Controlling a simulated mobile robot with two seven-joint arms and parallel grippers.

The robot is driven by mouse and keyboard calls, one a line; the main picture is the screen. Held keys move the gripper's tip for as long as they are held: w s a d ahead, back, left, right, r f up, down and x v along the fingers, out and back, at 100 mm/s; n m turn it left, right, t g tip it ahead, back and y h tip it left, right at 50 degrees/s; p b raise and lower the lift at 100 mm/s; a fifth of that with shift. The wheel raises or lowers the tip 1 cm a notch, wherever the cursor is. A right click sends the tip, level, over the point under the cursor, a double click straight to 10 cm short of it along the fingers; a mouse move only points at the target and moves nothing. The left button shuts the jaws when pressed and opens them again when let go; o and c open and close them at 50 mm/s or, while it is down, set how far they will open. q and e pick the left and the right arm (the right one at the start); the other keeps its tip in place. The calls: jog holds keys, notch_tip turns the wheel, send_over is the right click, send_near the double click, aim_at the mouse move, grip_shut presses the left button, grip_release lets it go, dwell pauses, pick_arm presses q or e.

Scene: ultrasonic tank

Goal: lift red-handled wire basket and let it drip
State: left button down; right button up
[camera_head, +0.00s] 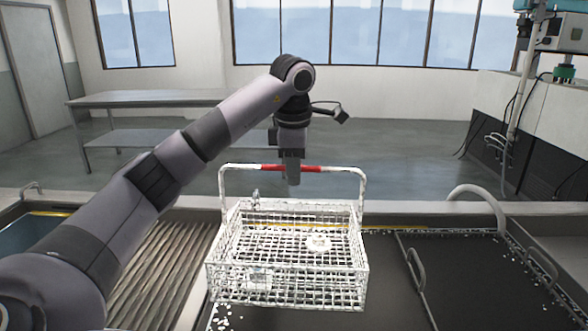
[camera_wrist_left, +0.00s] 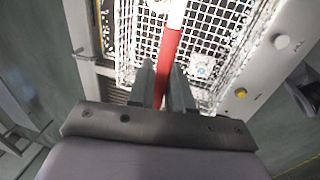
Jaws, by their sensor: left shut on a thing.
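The wire basket (camera_head: 285,270) is white mesh with a tall white loop handle that has a red grip (camera_head: 308,169) at its top middle. My left gripper (camera_head: 292,178) is shut on the red grip from above. In the left wrist view the gripper's fingers (camera_wrist_left: 163,85) sit on both sides of the red bar (camera_wrist_left: 169,52). The basket hangs roughly level in front of the dark tank (camera_head: 375,290) and looks raised above it. Small pale parts (camera_head: 319,243) lie inside the basket. My right gripper is not in view.
A ribbed drain board (camera_head: 155,265) lies left of the basket, with a blue-lined basin (camera_head: 30,228) beyond it. A metal handle (camera_head: 416,272) and a curved pipe (camera_head: 478,192) stand at the right. A grey table (camera_head: 150,98) stands behind.

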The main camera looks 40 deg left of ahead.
pick_arm(q)
jog(key=shift+r+p, duration=1.1)
jog(key=shift+r, duration=3.3)
